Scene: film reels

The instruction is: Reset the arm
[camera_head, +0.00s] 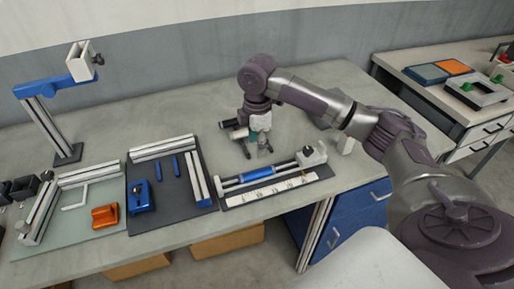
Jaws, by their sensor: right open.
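My right arm comes in from the right and bends down over the grey workbench (100,263). My right gripper (257,152) points down at the bench's back part, open with nothing visible between its fingers. It is behind a fixture with a blue cylinder (258,173) on a rail and a pale marked strip (270,191) along its front. Whether the fingertips touch the bench cannot be told. My left gripper is not in view.
Left of the fixture, a dark mat (168,222) holds rails, blue pins and a blue block (140,196). Further left are an orange block (105,215) and a stand with a blue arm (42,86). A second bench (425,92) stands at the right.

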